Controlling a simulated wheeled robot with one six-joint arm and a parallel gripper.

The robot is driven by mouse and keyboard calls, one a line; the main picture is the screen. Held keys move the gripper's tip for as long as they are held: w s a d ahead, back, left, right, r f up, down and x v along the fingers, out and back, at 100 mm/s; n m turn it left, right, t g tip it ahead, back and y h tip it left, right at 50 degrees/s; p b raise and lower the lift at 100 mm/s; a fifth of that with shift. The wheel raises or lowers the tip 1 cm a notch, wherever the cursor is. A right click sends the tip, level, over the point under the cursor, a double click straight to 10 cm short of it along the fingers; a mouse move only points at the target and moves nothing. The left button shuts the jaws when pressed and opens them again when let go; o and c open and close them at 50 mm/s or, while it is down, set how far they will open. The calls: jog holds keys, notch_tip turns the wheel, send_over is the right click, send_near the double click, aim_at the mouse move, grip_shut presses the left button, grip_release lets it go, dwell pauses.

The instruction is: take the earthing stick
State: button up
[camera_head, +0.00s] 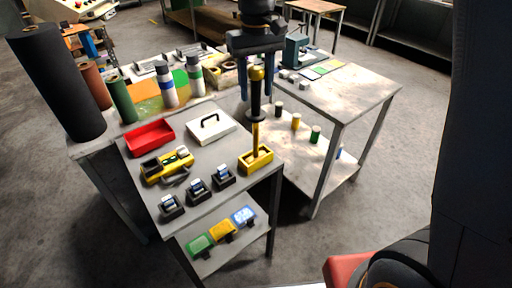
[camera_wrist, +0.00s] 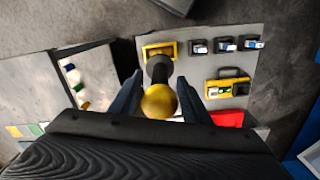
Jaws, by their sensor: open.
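The earthing stick (camera_head: 256,132) stands upright in a yellow holder (camera_head: 262,160) at the right front corner of the small grey table. It has a yellow ball top, a black upper shaft with a flange, and a yellow lower part. My gripper (camera_head: 256,98) is open and points down over it, one finger on each side of the upper part. In the wrist view the ball top (camera_wrist: 159,101) lies between the open fingers of my gripper (camera_wrist: 160,77), with gaps on both sides. The black flange and the yellow holder (camera_wrist: 150,52) show beyond it.
On the small table (camera_head: 210,145) are a red tray (camera_head: 150,136), a white lidded box (camera_head: 211,128), a yellow-black device (camera_head: 167,165) and several small black-based units. Tall rolls (camera_head: 58,82) stand at the left. A larger table (camera_head: 350,95) adjoins at right. Open floor lies in front.

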jog(key=shift+f, duration=0.4)
grip_shut()
dwell(1.2)
